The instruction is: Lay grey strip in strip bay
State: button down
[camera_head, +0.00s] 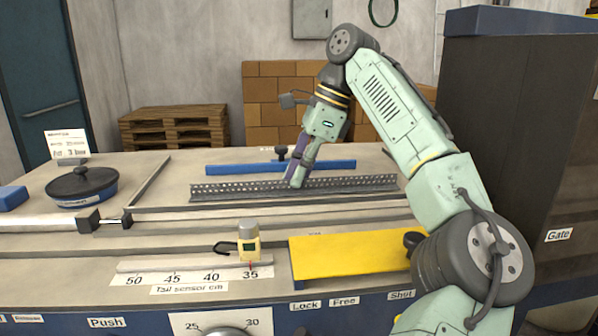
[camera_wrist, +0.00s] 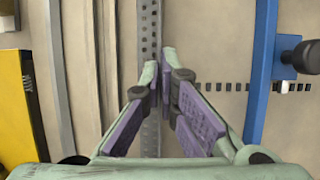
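The grey strip (camera_head: 350,184) is a long perforated metal piece lying left to right across the back half of the bench. In the wrist view the strip (camera_wrist: 149,28) runs from top to bottom through the middle. My gripper (camera_head: 297,184) points down at the strip's middle, one finger in front of it. In the wrist view the fingertips (camera_wrist: 160,78) are nearly together, with the strip's thin edge appearing to lie between them. The contact itself is partly hidden by the fingers. I cannot make out a labelled strip bay.
A blue bar (camera_head: 232,168) with a black knob (camera_head: 282,153) lies behind the strip. A yellow plate (camera_head: 345,256) and a yellow sensor (camera_head: 249,243) are in front. A blue round container (camera_head: 82,188) stands left. A tall dark cabinet (camera_head: 520,120) bounds the right.

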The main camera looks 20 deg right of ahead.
jog(key=shift+f, duration=0.5)
jog(key=c, duration=2.4)
grip_release()
jog(key=c, duration=1.7)
grip_release()
jog(key=shift+r, duration=0.1)
